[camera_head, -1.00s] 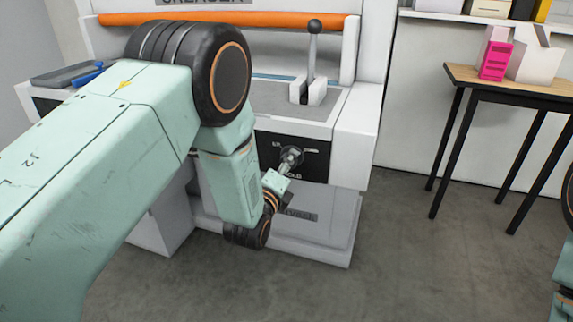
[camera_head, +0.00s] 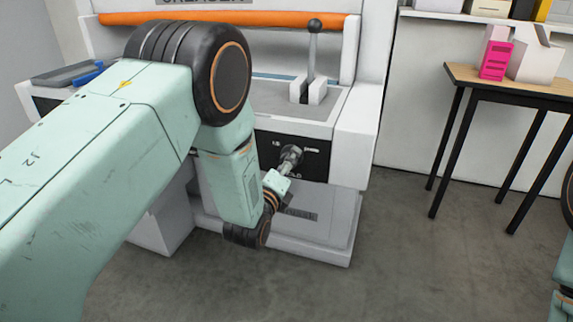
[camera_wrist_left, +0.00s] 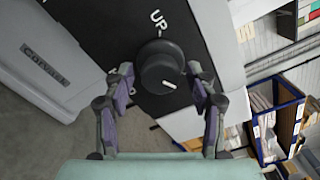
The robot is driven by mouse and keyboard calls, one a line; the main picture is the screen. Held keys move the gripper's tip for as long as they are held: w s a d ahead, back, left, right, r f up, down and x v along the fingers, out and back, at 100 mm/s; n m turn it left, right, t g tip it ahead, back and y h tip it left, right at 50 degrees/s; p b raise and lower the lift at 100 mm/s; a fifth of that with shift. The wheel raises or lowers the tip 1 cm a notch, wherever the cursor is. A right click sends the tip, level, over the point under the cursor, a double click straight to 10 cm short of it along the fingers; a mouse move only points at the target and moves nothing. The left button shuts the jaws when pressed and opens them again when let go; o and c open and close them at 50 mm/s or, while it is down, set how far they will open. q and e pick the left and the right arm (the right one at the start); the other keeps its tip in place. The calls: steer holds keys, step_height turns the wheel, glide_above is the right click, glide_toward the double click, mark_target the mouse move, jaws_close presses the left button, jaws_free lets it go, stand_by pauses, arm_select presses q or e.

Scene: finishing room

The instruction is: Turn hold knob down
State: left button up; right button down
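The round black hold knob (camera_wrist_left: 160,66) sits on a black panel (camera_wrist_left: 125,20) of the creaser, with a short white mark on its face. The label "UP" is on the panel beside it. My left gripper (camera_wrist_left: 160,73) has one finger on each side of the knob, with a narrow gap showing on both sides, so it is open around it. In the head view my left gripper (camera_head: 291,154) is at the black panel (camera_head: 318,163) and covers most of the knob. My right gripper is not in view.
A lever with a black ball (camera_head: 314,26) rises from the creaser above the panel. A grey base plate (camera_head: 325,231) is below. A wooden-topped table (camera_head: 455,74) with a pink box (camera_head: 495,60) is at right. The floor between is free.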

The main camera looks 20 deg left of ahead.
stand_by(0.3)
arm_select(q)
steer(key=s, duration=1.2)
steer(key=shift+a, duration=0.2)
steer(key=s+a+f+n+g, duration=0.2)
steer(key=s+f+n+g, duration=0.75)
steer(key=f+n, duration=0.6)
steer(key=s+f+n+g, duration=0.4)
steer(key=s, duration=0.8)
steer(key=s+a+f+n+g, duration=0.1)
steer(key=s+f+n+g, duration=0.3)
steer(key=s, duration=0.9)
steer(key=shift+s+n+y+p, duration=0.2)
steer(key=shift+n+y+p, duration=0.1)
steer(key=shift+n+p, duration=0.25)
